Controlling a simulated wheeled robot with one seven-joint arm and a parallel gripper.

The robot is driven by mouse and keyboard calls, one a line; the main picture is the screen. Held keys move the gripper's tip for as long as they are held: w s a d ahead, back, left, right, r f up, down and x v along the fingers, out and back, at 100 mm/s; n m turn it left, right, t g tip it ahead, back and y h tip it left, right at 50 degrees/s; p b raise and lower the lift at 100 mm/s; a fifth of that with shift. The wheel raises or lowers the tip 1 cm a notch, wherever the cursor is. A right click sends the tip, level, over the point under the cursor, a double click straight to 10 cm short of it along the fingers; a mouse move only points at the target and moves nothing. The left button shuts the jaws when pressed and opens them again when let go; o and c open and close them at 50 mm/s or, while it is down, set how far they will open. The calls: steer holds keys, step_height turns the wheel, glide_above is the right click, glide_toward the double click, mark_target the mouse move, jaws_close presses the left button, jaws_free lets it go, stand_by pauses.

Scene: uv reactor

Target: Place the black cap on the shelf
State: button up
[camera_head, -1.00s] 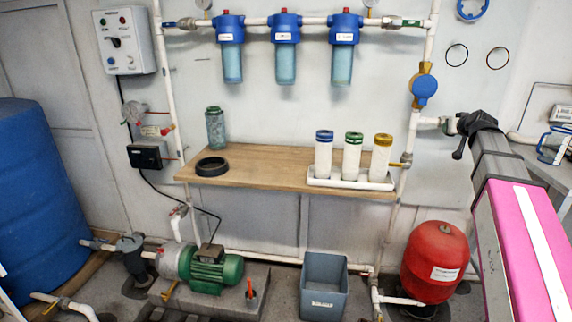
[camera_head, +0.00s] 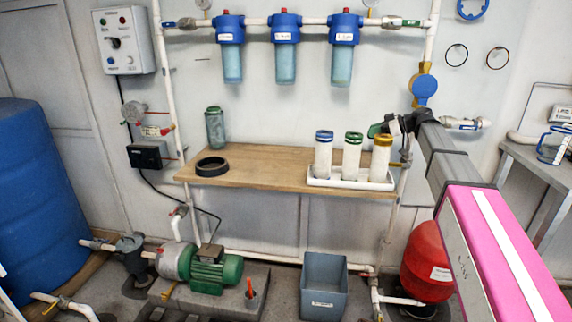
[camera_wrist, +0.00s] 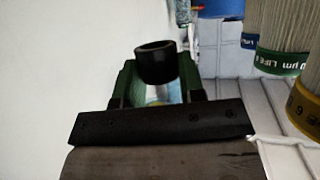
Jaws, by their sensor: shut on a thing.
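My gripper (camera_head: 378,130) is at the right end of the wooden shelf (camera_head: 265,170), above and behind the filter cartridges, pointing left. In the wrist view its green fingers (camera_wrist: 158,88) are shut on the black cap (camera_wrist: 156,64), a short dark cylinder that sticks out beyond the fingertips. In the head view the cap is too small or hidden to make out. The shelf has a bare wooden stretch in its middle.
A white tray (camera_head: 350,183) with blue-, green- and yellow-ringed cartridges (camera_head: 352,157) stands on the shelf's right. Blue-topped filter housings (camera_head: 286,45) hang above.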

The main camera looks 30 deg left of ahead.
mark_target(365, 167)
steer(key=shift+s+a+f+n+g, duration=0.3)
steer(key=shift+a+f+n+g, duration=0.1)
steer(key=shift+f, duration=0.25)
steer(key=shift+s+a+f+n+g, duration=0.3)
steer(key=shift+a+f+g, duration=0.1)
steer(key=shift+f, duration=0.2)
step_height(365, 167, down, 10)
steer(key=shift+w+d+r, duration=0.1)
steer(key=o, duration=0.9)
